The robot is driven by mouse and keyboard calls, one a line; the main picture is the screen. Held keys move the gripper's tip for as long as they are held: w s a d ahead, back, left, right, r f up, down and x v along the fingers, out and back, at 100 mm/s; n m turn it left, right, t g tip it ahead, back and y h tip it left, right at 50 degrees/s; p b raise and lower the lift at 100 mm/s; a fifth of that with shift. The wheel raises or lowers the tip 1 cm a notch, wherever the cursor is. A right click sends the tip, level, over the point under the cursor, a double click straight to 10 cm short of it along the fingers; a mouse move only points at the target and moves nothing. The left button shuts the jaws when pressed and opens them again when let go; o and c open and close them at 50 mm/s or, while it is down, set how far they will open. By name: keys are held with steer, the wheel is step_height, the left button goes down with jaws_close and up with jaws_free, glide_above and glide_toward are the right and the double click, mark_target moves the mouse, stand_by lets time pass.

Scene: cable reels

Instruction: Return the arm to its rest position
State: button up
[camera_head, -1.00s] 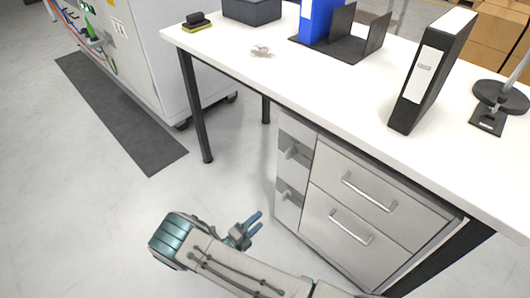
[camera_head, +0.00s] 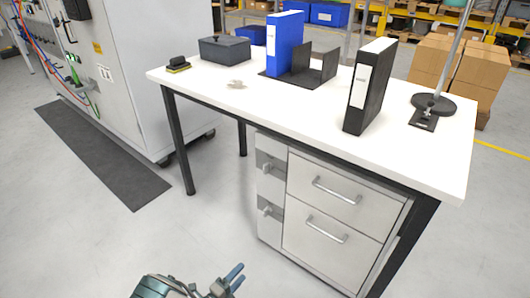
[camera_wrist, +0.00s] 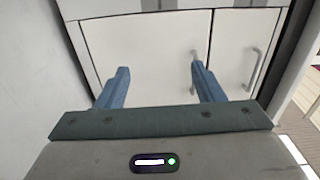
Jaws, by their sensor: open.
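My gripper (camera_head: 232,279) is low at the bottom of the head view, in front of the desk's drawer unit (camera_head: 335,222). Its two blue fingers stand apart with nothing between them. In the wrist view my gripper (camera_wrist: 160,85) shows the same open, empty fingers, with the pale drawer fronts (camera_wrist: 150,50) and a handle beyond them. Most of my arm is below the head view's lower edge.
A white desk (camera_head: 290,115) carries a black binder (camera_head: 366,90), a blue binder (camera_head: 284,45), a grey box (camera_head: 225,50) and a stand (camera_head: 433,103). A grey cabinet (camera_head: 150,75) stands at left beside a dark mat (camera_head: 100,155). The floor between is clear.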

steer(key=d+r+m+g+p, duration=0.5)
steer(key=r+m, duration=0.3)
steer(key=r, duration=0.5)
steer(key=d+r+m+g+y+p, duration=0.1)
steer(key=d+r+m+g+p, duration=0.55)
steer(key=r, duration=0.75)
steer(key=d+r+m+g+p, duration=0.3)
steer(key=r+m, duration=0.7)
steer(key=r, duration=0.3)
steer(key=s+d+r+m+t+y+p, duration=0.1)
steer(key=s+d+r+m+y+p, duration=0.2)
steer(key=r+m, duration=0.4)
steer(key=s+d+r+m+t+y+p, duration=0.1)
steer(key=s+d+r+m+y+p, duration=0.2)
steer(key=r, duration=1.1)
steer(key=s+d+r+m+t+y+p, duration=0.1)
steer(key=s+d+r+m+y+p, duration=0.2)
steer(key=s+r+m+p, duration=0.4)
steer(key=shift+s+d+r+m+y+p, duration=0.25)
steer(key=shift+s+r+m+y+p, duration=0.2)
steer(key=shift+r+m+p, duration=1.45)
steer(key=shift+r+m+b, duration=0.2)
steer(key=shift+m+b, duration=0.3)
steer(key=shift+m, duration=0.25)
